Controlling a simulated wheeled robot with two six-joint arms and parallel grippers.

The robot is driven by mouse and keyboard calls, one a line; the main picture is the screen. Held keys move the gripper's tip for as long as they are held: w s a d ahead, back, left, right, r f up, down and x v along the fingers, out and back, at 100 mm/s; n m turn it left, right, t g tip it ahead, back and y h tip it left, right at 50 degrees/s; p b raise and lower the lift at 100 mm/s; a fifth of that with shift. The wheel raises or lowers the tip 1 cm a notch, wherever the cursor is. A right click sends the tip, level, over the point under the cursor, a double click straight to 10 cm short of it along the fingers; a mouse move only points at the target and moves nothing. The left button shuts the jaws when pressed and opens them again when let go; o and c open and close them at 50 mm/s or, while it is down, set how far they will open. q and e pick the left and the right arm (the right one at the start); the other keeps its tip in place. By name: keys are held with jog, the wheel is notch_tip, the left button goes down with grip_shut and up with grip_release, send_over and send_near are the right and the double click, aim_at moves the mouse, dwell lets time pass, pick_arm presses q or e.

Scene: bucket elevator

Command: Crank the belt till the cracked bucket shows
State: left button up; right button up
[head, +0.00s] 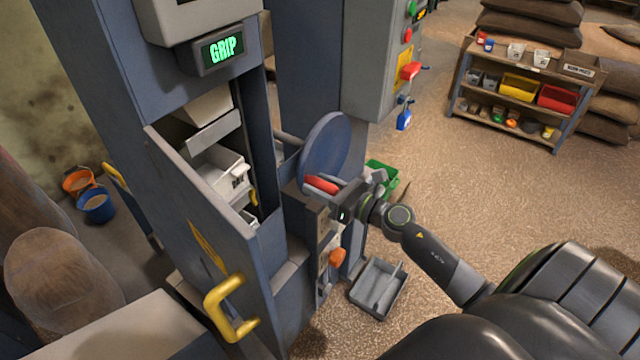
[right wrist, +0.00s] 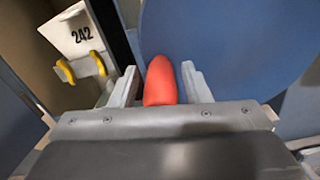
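The crank is a blue disc (head: 326,150) with a red handle (head: 322,185) on the side of the blue elevator housing. My right gripper (head: 335,190) is at the handle. In the right wrist view the red handle (right wrist: 160,82) lies between its two fingers (right wrist: 162,85), with a narrow gap showing on each side. Inside the open housing hangs a white bucket (head: 222,172). In the right wrist view a white bucket (right wrist: 75,35) reads "242", with yellow clips below; I see no crack on it. My left gripper is not in view.
A display (head: 222,48) reads "GRIP" in green. The housing door (head: 205,215) stands open with a yellow handle (head: 230,308). A grey tray (head: 378,288) lies below the crank. A shelf (head: 520,95) with bins stands at the back right. Orange and blue pails are at left.

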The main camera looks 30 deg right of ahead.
grip_shut()
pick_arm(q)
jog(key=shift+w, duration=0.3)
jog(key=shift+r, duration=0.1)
pick_arm(e)
jog(key=shift+r, duration=0.1)
